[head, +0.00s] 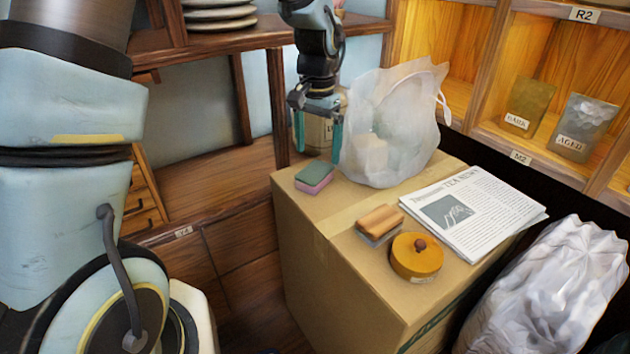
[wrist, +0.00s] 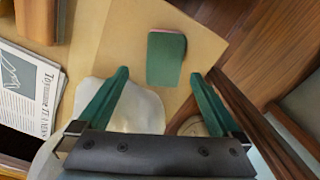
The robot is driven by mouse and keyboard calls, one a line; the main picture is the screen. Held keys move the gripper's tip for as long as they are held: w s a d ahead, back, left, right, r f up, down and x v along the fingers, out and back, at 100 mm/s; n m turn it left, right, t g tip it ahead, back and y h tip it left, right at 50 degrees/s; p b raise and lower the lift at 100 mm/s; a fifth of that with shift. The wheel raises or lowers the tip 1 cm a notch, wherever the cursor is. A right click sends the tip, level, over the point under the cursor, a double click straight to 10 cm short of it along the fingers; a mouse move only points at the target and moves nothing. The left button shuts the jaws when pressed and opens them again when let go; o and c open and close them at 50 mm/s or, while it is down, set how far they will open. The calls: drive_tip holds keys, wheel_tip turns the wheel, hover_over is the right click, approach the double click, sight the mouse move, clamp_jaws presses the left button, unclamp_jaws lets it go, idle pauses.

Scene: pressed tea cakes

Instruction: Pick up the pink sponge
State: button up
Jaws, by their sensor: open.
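The pink sponge (head: 314,183) lies on top of a cardboard box (head: 300,222), near its left back edge. Its upper layer is dark green and the pink shows along its lower side. In the wrist view the sponge (wrist: 166,59) shows mostly its green face, with a thin pink edge at the top. My gripper (head: 318,143) is open and empty above the back of the box, with green fingers pointing down. In the wrist view the sponge lies beyond the fingertips, between their lines, and my gripper (wrist: 160,75) does not touch it.
A translucent white bag (head: 398,130) stands on the box right beside my gripper. A newspaper (head: 475,212), a wooden-handled brush (head: 380,222) and a round orange lidded box (head: 416,258) lie further forward. A labelled container (head: 318,133) stands behind my gripper. Bare cardboard surrounds the sponge's front.

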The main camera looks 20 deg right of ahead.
sight(315, 171)
drive_tip(key=shift+w+a+f, duration=0.1)
drive_tip(key=shift+w+f, duration=0.05)
drive_tip(key=shift+f, duration=1.65)
drive_tip(key=shift+w+a+f, duration=0.1)
drive_tip(key=shift+w+f, duration=0.05)
drive_tip(key=shift+f, duration=1.6)
drive_tip(key=shift+c, duration=0.2)
drive_tip(key=c, duration=1.4)
wheel_tip(315, 171, up, 10)
drive_tip(key=shift+r, duration=0.1)
